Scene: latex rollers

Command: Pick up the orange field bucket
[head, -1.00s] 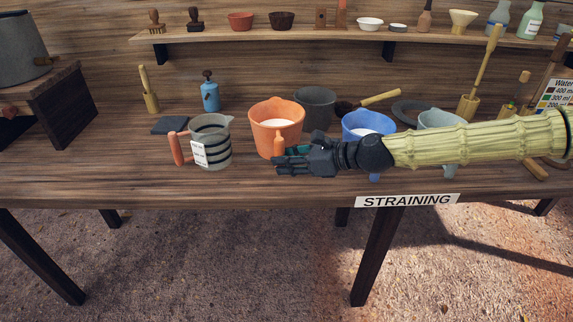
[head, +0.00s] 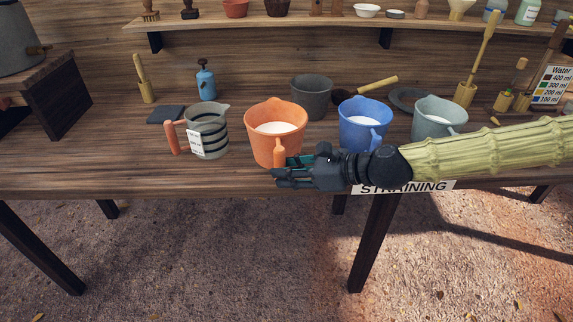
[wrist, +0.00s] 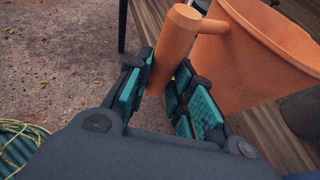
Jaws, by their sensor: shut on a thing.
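The orange field bucket (head: 262,142) stands upright on the table toward the front, with white contents inside. Its handle points to the front, and the handle (wrist: 174,45) shows large in the wrist view beside the bucket wall (wrist: 245,60). My gripper (head: 280,172) is at the bucket's front, at the table's front edge. In the wrist view its teal-padded fingers (wrist: 158,92) lie on both sides of the handle, shut on it. Whether the bucket's base touches the table cannot be told for certain.
A striped grey pitcher (head: 208,135) stands left of the bucket. A dark grey bucket (head: 312,97) is behind it, a blue bucket (head: 364,122) to the right, and a pale grey-green one (head: 437,118) farther right. The table's front edge carries a STRAINING label (head: 405,187).

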